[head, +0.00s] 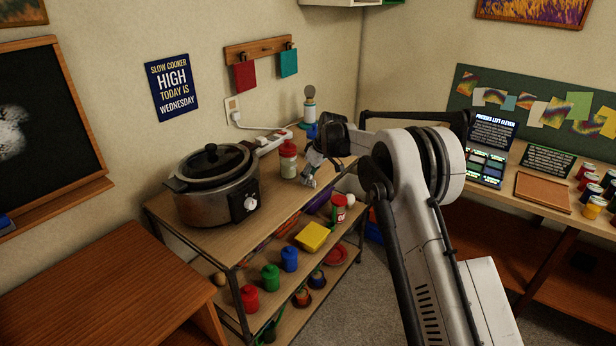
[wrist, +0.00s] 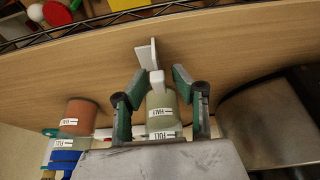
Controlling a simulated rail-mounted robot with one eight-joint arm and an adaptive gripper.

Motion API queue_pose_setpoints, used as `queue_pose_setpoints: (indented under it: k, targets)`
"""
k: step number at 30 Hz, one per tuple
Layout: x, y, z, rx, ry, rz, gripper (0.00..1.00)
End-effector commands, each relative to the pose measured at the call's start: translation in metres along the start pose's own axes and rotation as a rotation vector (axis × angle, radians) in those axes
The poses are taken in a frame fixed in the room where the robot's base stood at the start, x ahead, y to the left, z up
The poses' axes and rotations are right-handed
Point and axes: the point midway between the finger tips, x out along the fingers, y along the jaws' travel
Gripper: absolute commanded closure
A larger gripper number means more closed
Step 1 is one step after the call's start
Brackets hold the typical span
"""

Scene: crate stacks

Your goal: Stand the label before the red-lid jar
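The red-lid jar (head: 288,163) stands on the trolley's top board, right of the slow cooker. In the wrist view a pale jar (wrist: 161,103) marked HALF and FULL shows behind my fingers, its lid hidden by my gripper's body. A small white label piece (wrist: 147,52) with a T-shaped outline is on the board just beyond my fingertips. Its near end lies between the tips, with a gap visible on the right. My gripper (wrist: 159,77) is open. In the head view my gripper (head: 310,174) is low over the board, just right of the jar.
The slow cooker (head: 214,183) stands left of the jar and shows close by in the wrist view (wrist: 268,120). A second jar (wrist: 78,117) with reddish contents and a blue lid stands beside. A power strip (head: 272,142) lies behind. Lower shelves hold jars and a yellow box (head: 312,237).

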Motion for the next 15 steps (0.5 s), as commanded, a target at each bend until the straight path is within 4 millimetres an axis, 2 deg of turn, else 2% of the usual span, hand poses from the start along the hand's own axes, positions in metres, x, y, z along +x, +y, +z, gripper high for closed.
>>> queue_pose_setpoints:
  k: [10,15]
  targets:
    - [-0.002,0.000,-0.001,0.000,0.000,0.000,0.69]
    - [-0.018,0.000,-0.001,0.001,0.000,0.000,0.69]
